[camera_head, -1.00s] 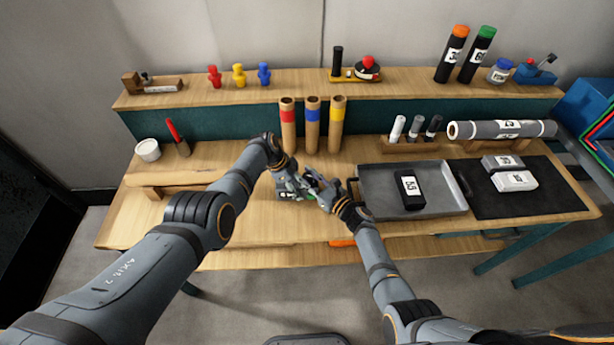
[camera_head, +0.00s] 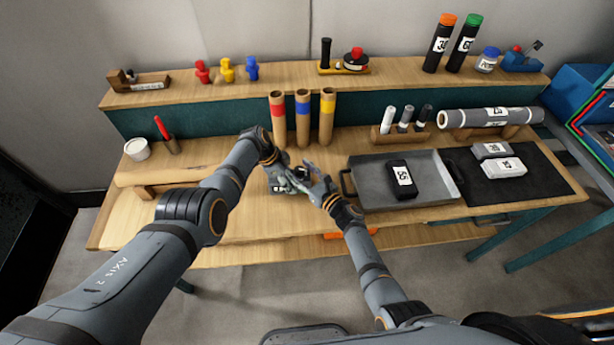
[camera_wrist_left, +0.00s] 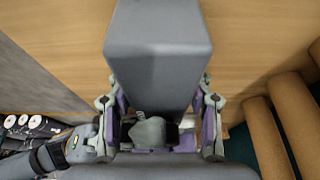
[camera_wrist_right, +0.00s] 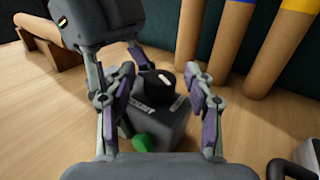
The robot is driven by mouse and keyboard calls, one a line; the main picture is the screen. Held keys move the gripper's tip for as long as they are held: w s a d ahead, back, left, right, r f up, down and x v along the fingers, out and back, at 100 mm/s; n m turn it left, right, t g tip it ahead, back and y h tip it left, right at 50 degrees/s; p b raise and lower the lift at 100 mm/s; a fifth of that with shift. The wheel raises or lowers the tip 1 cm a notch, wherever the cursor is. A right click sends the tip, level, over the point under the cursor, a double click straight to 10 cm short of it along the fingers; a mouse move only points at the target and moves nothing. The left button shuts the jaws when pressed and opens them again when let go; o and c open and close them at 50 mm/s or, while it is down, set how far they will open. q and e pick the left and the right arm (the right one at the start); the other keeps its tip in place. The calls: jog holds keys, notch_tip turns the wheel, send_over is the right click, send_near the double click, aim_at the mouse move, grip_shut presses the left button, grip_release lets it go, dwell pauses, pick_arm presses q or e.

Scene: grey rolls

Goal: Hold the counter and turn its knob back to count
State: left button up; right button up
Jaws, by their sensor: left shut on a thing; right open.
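The counter is a dark grey box (camera_head: 278,186) above the front middle of the bench. My left gripper (camera_head: 277,171) is shut on it; the left wrist view shows its grey body (camera_wrist_left: 158,55) between the purple-padded fingers. In the right wrist view the counter (camera_wrist_right: 168,132) has a black knob (camera_wrist_right: 155,84) with a white mark on top, small labels and a green part (camera_wrist_right: 146,147) on its side. My right gripper (camera_wrist_right: 160,76) is open, its fingers spread on both sides of the knob with visible gaps. The counter's reading is not legible.
A grey tray (camera_head: 437,178) with a black labelled box (camera_head: 402,179) lies right of my right gripper. Cardboard tubes with red, blue and yellow bands (camera_head: 303,120) stand behind the counter. The bench front at left (camera_head: 150,225) is clear.

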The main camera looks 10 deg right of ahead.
jog(key=v, duration=1.1)
jog(key=shift+s+d, duration=0.1)
jog(key=shift+s, duration=0.05)
jog(key=shift+d+r+g+y, duration=0.1)
jog(key=shift+d+g+y, duration=0.2)
jog(key=shift+y, duration=0.1)
jog(key=x, duration=1.2)
